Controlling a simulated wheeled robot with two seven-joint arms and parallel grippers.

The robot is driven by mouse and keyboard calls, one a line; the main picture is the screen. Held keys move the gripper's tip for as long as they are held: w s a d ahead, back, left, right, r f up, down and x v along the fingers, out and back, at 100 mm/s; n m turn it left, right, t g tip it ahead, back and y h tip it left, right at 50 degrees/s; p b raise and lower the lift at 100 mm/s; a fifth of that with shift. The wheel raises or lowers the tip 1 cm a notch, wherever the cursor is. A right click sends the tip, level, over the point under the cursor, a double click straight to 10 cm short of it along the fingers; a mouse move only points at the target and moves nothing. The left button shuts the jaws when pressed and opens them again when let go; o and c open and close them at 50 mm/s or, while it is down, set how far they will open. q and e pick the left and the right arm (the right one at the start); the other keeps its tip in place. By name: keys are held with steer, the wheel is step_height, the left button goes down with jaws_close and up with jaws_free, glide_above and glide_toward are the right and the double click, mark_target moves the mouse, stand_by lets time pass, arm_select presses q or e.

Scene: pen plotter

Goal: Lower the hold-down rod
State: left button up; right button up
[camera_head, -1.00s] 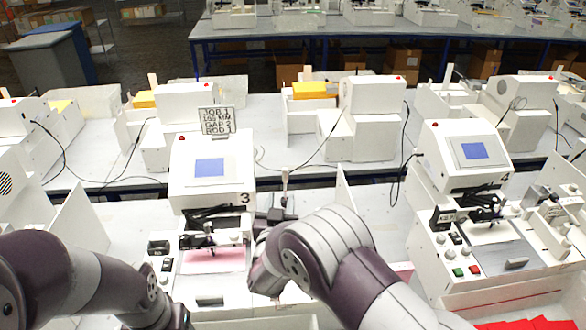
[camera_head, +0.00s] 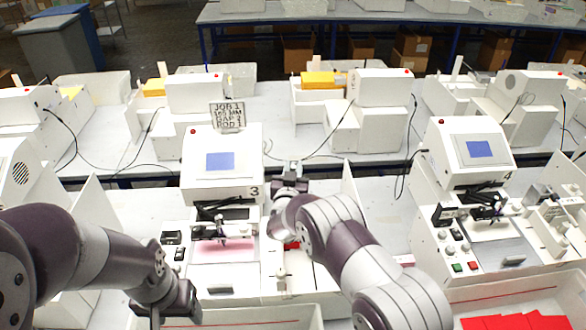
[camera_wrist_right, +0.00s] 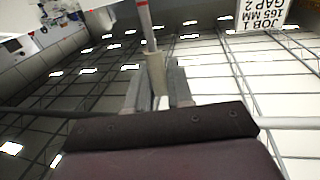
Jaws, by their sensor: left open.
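Plotter 3 (camera_head: 222,182) stands in front of me, with a pink sheet (camera_head: 222,249) on its bed. My right gripper (camera_head: 289,186) is at the right side of this plotter, level with the lower part of its screen housing. The rod is pale with a red band. In the head view the gripper hides most of the rod. My left gripper (camera_head: 165,312) is low at the front left of plotter 3, partly cut off and apart from it.
A sign (camera_head: 227,116) stands on plotter 3. Plotter 4 (camera_head: 470,155) is to the right. A tray with red sheets (camera_head: 515,322) is at the front right. A white upright panel (camera_head: 350,195) stands just right of my right gripper.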

jaws_close()
steer(key=shift+s+f+b, duration=0.1)
steer(key=shift+f+b, duration=0.05)
steer(key=shift+b, duration=0.25)
steer(key=s+f+m+t+h+b, duration=0.2)
steer(key=s+t+b, duration=0.4)
steer(key=b, duration=1.5)
steer(key=s+f, duration=0.1)
steer(key=s, duration=0.2)
steer(key=shift+f+t+h, duration=0.2)
steer(key=shift+t+h, duration=0.1)
